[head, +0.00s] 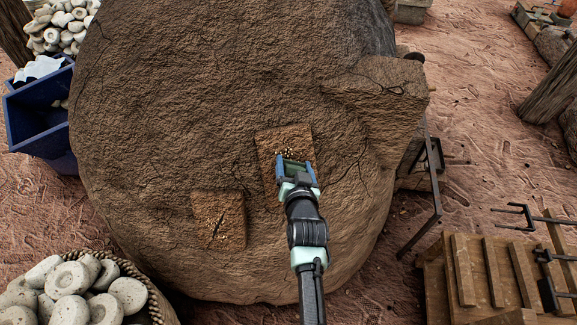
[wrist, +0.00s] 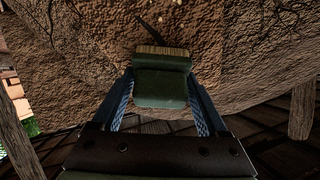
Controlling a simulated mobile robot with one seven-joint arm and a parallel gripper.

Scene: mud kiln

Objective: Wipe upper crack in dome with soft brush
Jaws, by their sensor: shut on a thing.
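The brown mud dome (head: 190,110) fills the middle of the head view. It has two lighter, rough patches: an upper one (head: 270,145) and a lower left one (head: 218,220) with a dark crack in it. My gripper (head: 295,168) is in front of the upper patch and hides much of it. It is shut on the soft brush, whose green body (wrist: 160,88) and tan bristles (wrist: 162,51) show in the wrist view. The bristles point at the dome, close to a dark crack (wrist: 151,30); I cannot tell whether they touch.
A blue bin (head: 40,125) stands at the left. A basket of pale round pieces (head: 75,285) is at the lower left. A wooden pallet-like stand (head: 490,270) and a dark metal frame (head: 432,190) are at the right. Reddish ground (head: 480,110) lies open at the upper right.

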